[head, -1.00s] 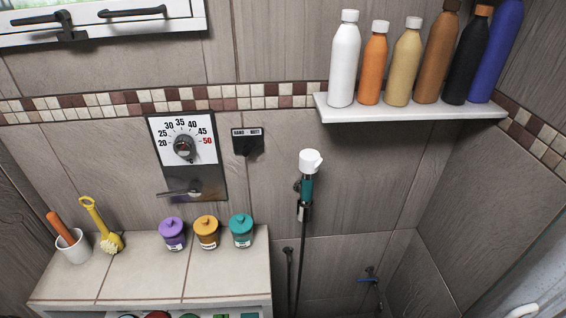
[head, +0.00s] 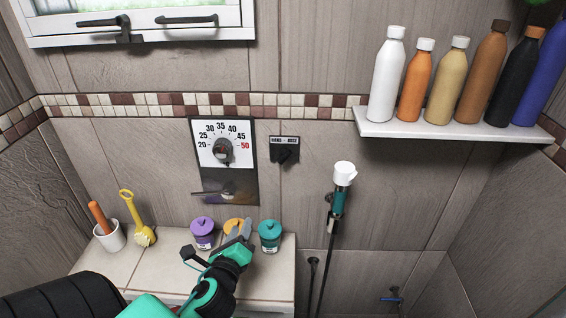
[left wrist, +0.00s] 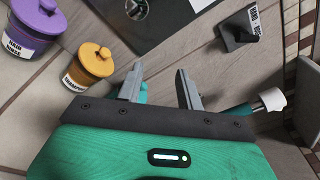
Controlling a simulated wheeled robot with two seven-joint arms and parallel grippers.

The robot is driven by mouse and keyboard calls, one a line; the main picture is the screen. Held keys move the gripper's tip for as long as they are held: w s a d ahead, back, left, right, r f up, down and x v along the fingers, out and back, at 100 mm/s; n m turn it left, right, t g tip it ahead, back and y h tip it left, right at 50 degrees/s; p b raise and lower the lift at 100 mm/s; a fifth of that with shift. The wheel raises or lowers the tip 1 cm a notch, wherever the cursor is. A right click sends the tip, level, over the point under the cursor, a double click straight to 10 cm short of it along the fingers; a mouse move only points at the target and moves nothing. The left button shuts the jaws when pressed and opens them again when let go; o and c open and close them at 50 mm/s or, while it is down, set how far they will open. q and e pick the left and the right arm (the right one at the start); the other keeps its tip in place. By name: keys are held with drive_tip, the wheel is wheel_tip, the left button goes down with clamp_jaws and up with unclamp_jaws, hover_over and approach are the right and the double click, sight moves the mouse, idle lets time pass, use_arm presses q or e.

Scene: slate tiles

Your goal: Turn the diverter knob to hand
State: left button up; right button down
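The diverter knob (head: 286,156) is dark and sits on a small dark wall plate (head: 274,142) to the right of the temperature panel. The plate has a light label strip on top reading HAND at its left; the right word is hard to read. The knob also shows in the left wrist view (left wrist: 238,38), at the upper right beyond the fingers. My left gripper (head: 240,236) is in front of the shelf jars, below and left of the knob and apart from it. In the left wrist view its fingers (left wrist: 160,84) are spread with nothing gripped. My right gripper is out of view.
A temperature dial (head: 222,150) with a lever (head: 215,193) below is left of the plate. A purple jar (head: 203,235), an orange jar (head: 231,225) and a teal jar (head: 270,238) stand on the ledge. A white-topped hand shower (head: 343,175) hangs at right. Bottles crowd a shelf (head: 440,138).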

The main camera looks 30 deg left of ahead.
use_arm(q)
wheel_tip(320, 180, up, 5)
drive_tip(key=w+m+t+h, duration=0.15)
drive_tip(key=m+t, duration=0.25)
drive_tip(key=m, duration=0.5)
drive_tip(key=m+t+h, duration=0.2)
drive_tip(key=m+h, duration=0.3)
drive_tip(key=m, duration=0.7)
approach(283, 159)
drive_tip(key=shift+y, duration=0.25)
drive_tip(key=p+x, duration=0.6)
drive_tip(key=x, duration=0.3)
drive_tip(key=shift+w+d+r+p, duration=0.1)
drive_tip(key=shift+d+p, duration=0.05)
drive_tip(key=shift+p, duration=0.25)
clamp_jaws()
